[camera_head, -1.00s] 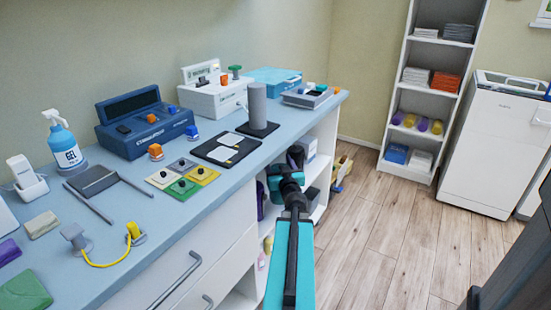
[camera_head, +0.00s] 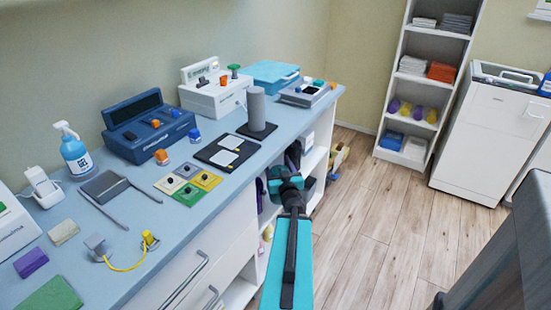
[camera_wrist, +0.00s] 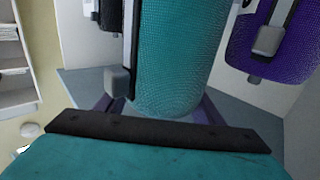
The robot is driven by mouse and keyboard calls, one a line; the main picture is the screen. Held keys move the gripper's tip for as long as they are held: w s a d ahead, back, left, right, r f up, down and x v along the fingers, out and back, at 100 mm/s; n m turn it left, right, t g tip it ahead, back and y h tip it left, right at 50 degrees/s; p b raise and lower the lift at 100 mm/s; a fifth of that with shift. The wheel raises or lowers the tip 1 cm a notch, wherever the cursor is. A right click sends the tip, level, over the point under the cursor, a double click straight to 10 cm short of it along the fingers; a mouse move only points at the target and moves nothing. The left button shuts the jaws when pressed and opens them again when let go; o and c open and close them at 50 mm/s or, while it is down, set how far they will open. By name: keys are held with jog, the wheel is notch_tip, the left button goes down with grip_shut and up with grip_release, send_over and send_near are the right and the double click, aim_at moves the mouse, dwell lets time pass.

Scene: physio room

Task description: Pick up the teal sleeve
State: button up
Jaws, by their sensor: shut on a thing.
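The teal sleeve (camera_wrist: 172,55) is a mesh-textured cylinder, upright in the wrist view, with a dark strap and a grey buckle along its left side. My gripper (camera_wrist: 160,106) is shut on its lower part, with a finger on either side; the contact itself is partly hidden. In the head view my teal and black arm reaches forward to the open shelves under the counter. The gripper's end is hidden there, and I cannot make out the sleeve in that view.
A purple sleeve (camera_wrist: 268,48) hangs or stands close on the right in the wrist view. The blue counter (camera_head: 215,215) with several devices runs along the left. A dark shape (camera_head: 505,255) fills the lower right. Wooden floor (camera_head: 375,220) is clear toward the white shelf (camera_head: 430,85).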

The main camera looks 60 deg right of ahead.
aim_at(279, 168)
jog(key=shift+s+a+r+p, duration=0.35)
jog(key=shift+s+a+p, duration=0.15)
jog(key=shift+p, duration=1.15)
jog(key=shift+s+a+p, duration=0.45)
jog(key=shift+a+p, duration=0.1)
jog(key=shift+p, duration=0.55)
jog(key=shift+s+a+p, duration=0.3)
jog(key=shift+a+p, duration=0.1)
jog(key=shift+p, duration=0.2)
jog(key=shift+f, duration=0.1)
jog(key=shift+s, duration=0.1)
